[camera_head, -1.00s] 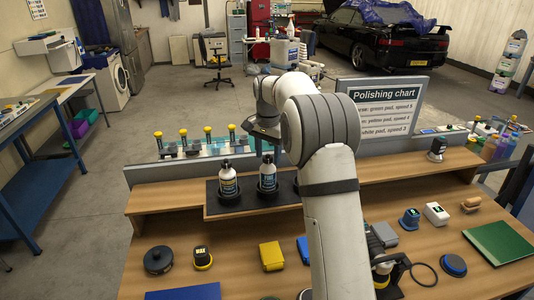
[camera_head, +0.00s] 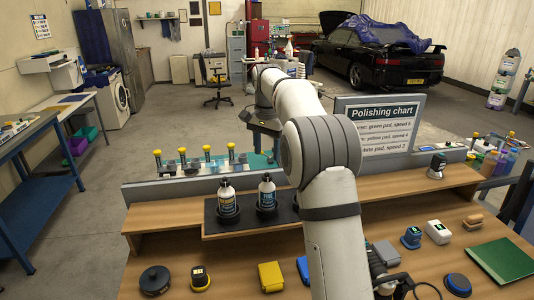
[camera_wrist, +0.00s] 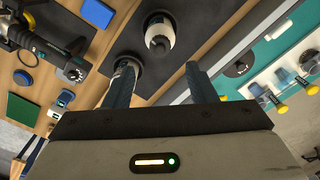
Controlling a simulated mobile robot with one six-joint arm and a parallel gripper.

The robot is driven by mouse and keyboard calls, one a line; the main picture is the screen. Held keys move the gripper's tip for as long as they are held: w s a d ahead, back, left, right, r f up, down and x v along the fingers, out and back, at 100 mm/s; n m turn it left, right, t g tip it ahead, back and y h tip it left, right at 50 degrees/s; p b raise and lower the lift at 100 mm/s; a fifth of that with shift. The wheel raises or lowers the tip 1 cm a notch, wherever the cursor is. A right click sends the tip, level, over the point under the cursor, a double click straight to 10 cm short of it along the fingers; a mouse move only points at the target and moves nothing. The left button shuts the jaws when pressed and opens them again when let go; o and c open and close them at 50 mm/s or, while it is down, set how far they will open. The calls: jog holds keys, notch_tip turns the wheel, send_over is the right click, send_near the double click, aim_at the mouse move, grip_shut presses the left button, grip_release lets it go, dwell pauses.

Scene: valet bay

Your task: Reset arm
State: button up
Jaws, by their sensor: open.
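My gripper (camera_wrist: 163,88) is open in the wrist view, with two dark fingers apart and nothing between them. In the head view my arm reaches over the bench, and its end is around the back edge above the bottle rack, partly hidden by the arm.
A polishing chart (camera_head: 380,122) stands on the bench (camera_head: 150,222) right of my arm. Yellow-topped items (camera_head: 195,158) line a tray behind. Pads, a yellow block (camera_head: 271,276) and a green book (camera_head: 502,260) lie in front. A dark car (camera_head: 375,60) stands behind.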

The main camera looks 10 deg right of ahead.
jog(key=shift+s, duration=0.1)
jog(key=s+r+n+t, duration=0.1)
jog(key=s+r+n, duration=0.15)
jog(key=s, duration=0.65)
jog(key=s+f+n+t+b, duration=0.1)
jog(key=s+f+n, duration=0.2)
jog(key=s, duration=1.1)
jog(key=s+f+n+t+b, duration=0.1)
jog(key=s+f+n, duration=0.2)
jog(key=s+f, duration=0.4)
jog(key=s, duration=0.8)
jog(key=shift+a+f+n, duration=0.2)
jog(key=shift+f+n, duration=0.15)
jog(key=shift+f, duration=0.05)
jog(key=shift+s, duration=0.1)
